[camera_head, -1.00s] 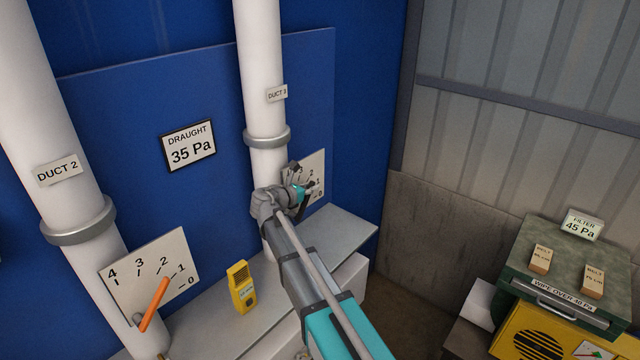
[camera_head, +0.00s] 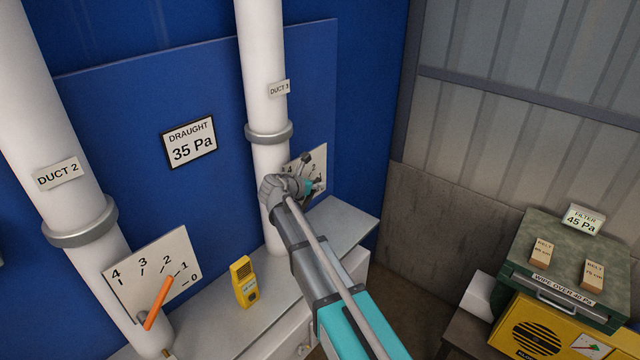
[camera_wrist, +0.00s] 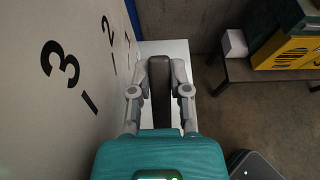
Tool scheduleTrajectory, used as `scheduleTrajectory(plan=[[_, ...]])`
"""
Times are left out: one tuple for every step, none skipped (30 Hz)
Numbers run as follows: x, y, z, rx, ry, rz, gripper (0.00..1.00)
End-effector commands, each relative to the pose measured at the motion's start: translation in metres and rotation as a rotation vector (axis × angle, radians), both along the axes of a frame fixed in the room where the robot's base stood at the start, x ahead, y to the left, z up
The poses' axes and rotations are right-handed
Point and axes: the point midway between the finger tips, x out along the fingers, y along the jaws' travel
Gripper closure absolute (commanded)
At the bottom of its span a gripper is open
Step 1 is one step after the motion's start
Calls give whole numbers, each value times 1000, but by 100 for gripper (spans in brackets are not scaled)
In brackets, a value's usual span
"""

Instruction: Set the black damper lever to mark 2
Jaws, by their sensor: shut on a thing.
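The black damper lever (camera_wrist: 160,85) stands between the two fingers of my gripper (camera_wrist: 160,72) in the wrist view, and the fingers are shut on it. The pale scale plate (camera_wrist: 75,130) is on the left of that view, with marks 3, 2 and 1 running away from me. In the head view my gripper (camera_head: 312,186) is in front of the Duct 3 scale plate (camera_head: 319,160). My wrist hides part of that plate, and I cannot tell which mark the lever points at.
White duct 3 (camera_head: 262,60) is close beside my wrist. The orange lever (camera_head: 158,302) on the Duct 2 plate points near mark 1. A yellow handheld meter (camera_head: 244,282) stands on the grey cabinet (camera_head: 343,225). A green toolbox (camera_head: 540,240) is at the right.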

Motion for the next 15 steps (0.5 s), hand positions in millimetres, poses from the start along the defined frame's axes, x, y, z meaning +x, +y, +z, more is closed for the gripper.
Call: scheduleTrajectory(plan=[[1, 0, 1, -5, -2, 0, 73], [1, 0, 1, -5, -3, 1, 67], [0, 1, 1, -4, -1, 2, 60], [0, 2, 1, -4, -1, 2, 60], [0, 2, 1, -4, -2, 3, 60], [0, 2, 1, -4, -2, 3, 60], [0, 3, 1, -3, -1, 4, 60], [0, 3, 1, -3, -1, 4, 60], [-1, 3, 1, -3, -1, 4, 60], [-1, 3, 1, -3, -1, 4, 60], [-1, 3, 1, -3, -1, 4, 60], [-1, 4, 1, -3, -1, 4, 60], [-1, 3, 1, -3, 0, 4, 60], [-1, 3, 1, -3, 0, 4, 60], [-1, 4, 2, -3, 0, 4, 60]])
